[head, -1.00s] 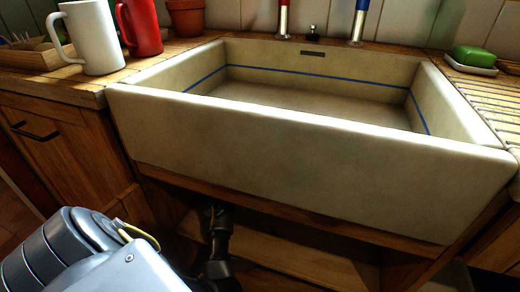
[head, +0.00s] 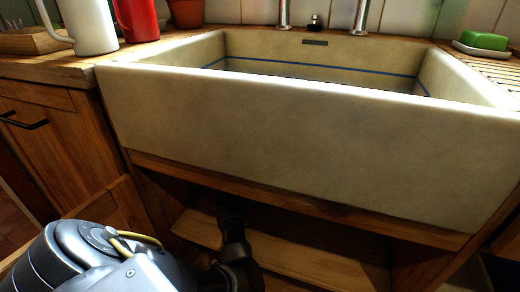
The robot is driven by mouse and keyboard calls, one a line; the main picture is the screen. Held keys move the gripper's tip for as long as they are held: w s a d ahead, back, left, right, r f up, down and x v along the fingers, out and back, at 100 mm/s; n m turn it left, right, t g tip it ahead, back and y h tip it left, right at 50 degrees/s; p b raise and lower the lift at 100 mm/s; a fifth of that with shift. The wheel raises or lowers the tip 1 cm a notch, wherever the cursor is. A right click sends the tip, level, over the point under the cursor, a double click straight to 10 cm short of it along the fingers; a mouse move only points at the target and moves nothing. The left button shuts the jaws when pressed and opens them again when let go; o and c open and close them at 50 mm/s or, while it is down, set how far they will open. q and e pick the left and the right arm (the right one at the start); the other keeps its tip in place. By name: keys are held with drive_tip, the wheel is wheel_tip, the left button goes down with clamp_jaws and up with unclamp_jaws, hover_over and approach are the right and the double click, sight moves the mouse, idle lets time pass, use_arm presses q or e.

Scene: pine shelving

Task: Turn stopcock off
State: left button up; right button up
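No stopcock can be made out. The cream sink (head: 300,140) spans the view, and its deep front hides what lies behind it. Below it is an open, shadowed cupboard space with a wooden shelf board (head: 310,262). My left arm comes in at the lower left, close to the cupboard opening. My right arm and gripper do not show.
A wooden cupboard door (head: 58,150) with a dark handle is left of the sink. A white jug (head: 88,25), a red mug (head: 137,18) and a terracotta pot (head: 186,12) stand on the left counter. Green soap (head: 484,41) lies in a dish at the right. Two taps (head: 359,18) stand behind.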

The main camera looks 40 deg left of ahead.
use_arm(q)
clamp_jaws()
idle(0.4)
